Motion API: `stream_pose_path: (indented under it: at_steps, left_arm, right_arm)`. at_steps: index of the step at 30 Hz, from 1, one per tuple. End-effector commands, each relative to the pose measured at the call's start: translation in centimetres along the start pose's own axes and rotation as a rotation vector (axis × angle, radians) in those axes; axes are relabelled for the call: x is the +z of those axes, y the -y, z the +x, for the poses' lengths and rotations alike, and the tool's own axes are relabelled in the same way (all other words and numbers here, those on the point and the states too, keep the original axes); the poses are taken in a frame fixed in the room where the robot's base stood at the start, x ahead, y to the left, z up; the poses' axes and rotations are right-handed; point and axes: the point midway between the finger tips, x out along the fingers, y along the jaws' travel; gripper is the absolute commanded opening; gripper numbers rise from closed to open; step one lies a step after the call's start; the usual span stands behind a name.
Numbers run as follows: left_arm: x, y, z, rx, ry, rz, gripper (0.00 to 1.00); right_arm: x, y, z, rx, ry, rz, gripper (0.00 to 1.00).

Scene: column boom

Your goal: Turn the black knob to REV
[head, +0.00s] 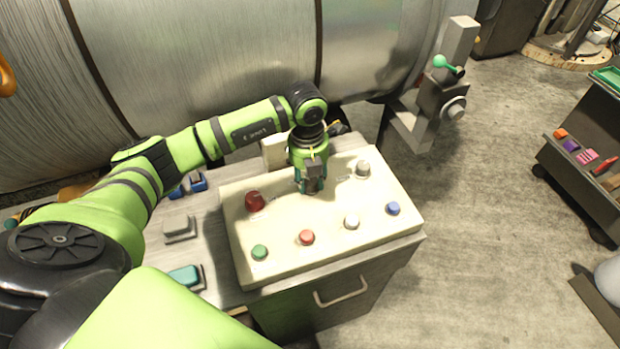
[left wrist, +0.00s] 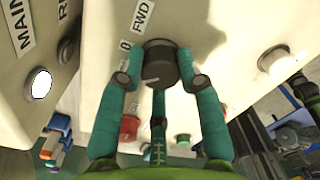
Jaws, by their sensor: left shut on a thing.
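The black knob (left wrist: 161,62) sits on the cream control panel (left wrist: 225,30) in the left wrist view, with a short white mark near its lower edge. The labels "FWD" (left wrist: 144,14) and "0" (left wrist: 125,45) are beside it; I cannot see a full REV label. The teal fingers of my left gripper (left wrist: 161,81) are shut on the knob, one on each side. In the head view my left gripper (head: 311,188) reaches down to the panel (head: 330,218) from above and largely hides the knob. My right gripper is not in view.
A red knob (head: 255,201) and a grey knob (head: 362,168) flank the gripper. Green (head: 260,252), red (head: 307,237), white (head: 351,222) and blue (head: 393,208) buttons line the front. A large metal cylinder (head: 220,50) stands behind.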

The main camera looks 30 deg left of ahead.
Motion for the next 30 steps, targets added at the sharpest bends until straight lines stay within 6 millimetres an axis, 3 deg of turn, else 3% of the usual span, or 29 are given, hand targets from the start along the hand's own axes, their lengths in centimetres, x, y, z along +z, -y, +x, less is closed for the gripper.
stream_pose_path:
  at_steps: [22, 23, 24, 30]
  left_arm:
    - [-0.1, 0.02, 0.11, 0.0, 0.0, -0.091, 0.03]
    - [-0.1, 0.03, 0.11, 0.0, 0.0, -0.091, 0.48]
    - [-0.1, 0.02, 0.11, 0.0, 0.0, -0.091, 0.6]
    - [-0.06, 0.02, 0.06, 0.0, 0.001, -0.09, 0.6]
  right_arm:
    - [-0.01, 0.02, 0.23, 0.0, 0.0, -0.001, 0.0]
    - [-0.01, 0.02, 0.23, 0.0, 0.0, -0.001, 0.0]
    - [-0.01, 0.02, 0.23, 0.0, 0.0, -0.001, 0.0]
    - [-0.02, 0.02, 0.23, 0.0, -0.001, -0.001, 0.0]
